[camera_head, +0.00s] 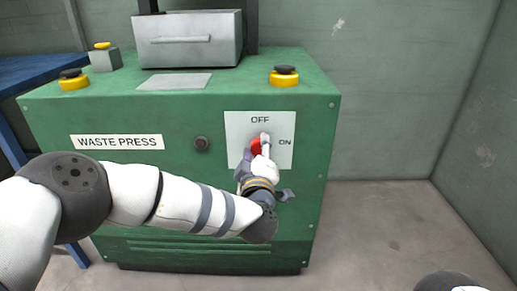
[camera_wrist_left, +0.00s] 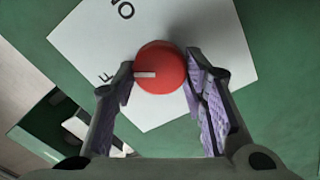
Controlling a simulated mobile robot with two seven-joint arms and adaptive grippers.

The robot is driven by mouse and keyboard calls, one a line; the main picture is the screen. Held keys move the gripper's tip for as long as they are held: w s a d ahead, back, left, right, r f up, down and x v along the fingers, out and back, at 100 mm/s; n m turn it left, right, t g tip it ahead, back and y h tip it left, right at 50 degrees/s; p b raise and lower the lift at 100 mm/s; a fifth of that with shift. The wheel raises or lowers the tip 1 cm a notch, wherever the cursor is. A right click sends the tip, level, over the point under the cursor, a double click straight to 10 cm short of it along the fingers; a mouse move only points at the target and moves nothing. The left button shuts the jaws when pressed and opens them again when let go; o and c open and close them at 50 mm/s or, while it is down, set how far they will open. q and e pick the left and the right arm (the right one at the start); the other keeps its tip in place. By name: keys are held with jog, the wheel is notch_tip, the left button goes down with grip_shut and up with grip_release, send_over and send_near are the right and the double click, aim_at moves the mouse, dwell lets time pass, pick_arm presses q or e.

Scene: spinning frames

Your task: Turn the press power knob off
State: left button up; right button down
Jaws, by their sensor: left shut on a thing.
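The red round power knob (camera_head: 256,146) is on a white plate (camera_head: 233,123) marked OFF above and ON at the right, on the front of the green press (camera_head: 180,170). My left gripper (camera_head: 262,151) is at the knob and partly covers it. In the left wrist view, the two fingers of my left gripper (camera_wrist_left: 160,70) are shut on the knob (camera_wrist_left: 165,62), one on each side. The white mark on the knob points left in that view, toward the partly hidden OFF lettering. My right gripper is not in view.
Yellow-and-black buttons (camera_head: 284,76) stand on the press top, with a grey box (camera_head: 187,38) at the back. A small dark round fitting (camera_head: 201,144) is left of the plate. A blue table (camera_head: 35,70) is at the left. The floor (camera_head: 390,220) at right is clear.

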pick_arm(q)
jog(key=n, duration=0.4)
jog(key=shift+f, duration=0.2)
jog(key=shift+n, duration=1.2)
jog(key=o, duration=1.1)
jog(key=shift+o, duration=0.2)
jog(key=s, duration=1.2)
